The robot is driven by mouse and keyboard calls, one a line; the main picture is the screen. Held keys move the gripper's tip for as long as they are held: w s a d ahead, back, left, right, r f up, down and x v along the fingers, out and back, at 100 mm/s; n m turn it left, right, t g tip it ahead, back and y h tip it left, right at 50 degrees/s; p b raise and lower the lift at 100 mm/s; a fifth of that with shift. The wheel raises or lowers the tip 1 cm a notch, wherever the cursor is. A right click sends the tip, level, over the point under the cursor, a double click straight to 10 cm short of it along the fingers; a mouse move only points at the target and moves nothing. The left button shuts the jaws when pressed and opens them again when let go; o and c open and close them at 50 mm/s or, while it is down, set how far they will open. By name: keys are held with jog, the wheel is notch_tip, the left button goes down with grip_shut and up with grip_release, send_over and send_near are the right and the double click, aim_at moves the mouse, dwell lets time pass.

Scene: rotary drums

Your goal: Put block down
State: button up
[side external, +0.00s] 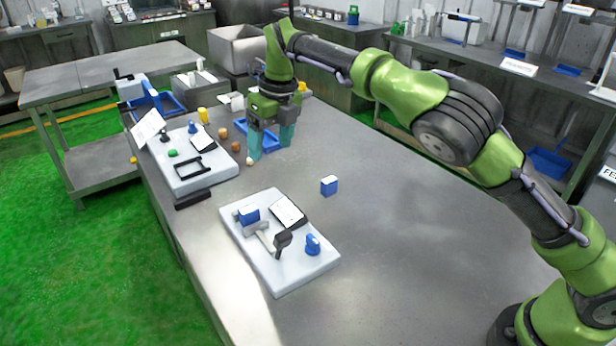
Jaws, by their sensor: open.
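A small blue block (329,185) with a pale side rests on the bare metal table (400,230), to the right of the near white board (285,265). Another blue block (248,214) sits on that board, by a grey bar and a black part. My gripper (270,148) has two teal fingers that stand apart, pointing down.
A far white board (195,180) holds a black frame, a green piece and a blue knob (192,127). The near board carries a blue knob (312,245) and a white card (288,212). Small yellow and brown pieces lie near my gripper. The table's right side is clear.

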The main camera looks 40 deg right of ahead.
jog(key=s+d+r+n+t+y, duration=0.1)
jog(key=s+d+r+n+y, duration=0.1)
jog(key=s+d+r+n, duration=0.35)
jog(key=s+d+r+n+t+y, duration=0.1)
jog(key=s+d+r+n, duration=0.2)
jog(key=s+d+n, duration=0.45)
jog(key=s+d+f+n+t+h, duration=0.1)
jog(key=s+f+n, duration=0.1)
jog(key=s+n, duration=0.6)
jog(key=s+f+n+t+h, duration=0.1)
jog(key=s+f+n+t, duration=0.1)
jog(key=s+n, duration=0.7)
jog(key=shift+s+d+f, duration=0.2)
jog(key=shift+s+d, duration=0.2)
jog(key=shift+s, duration=0.15)
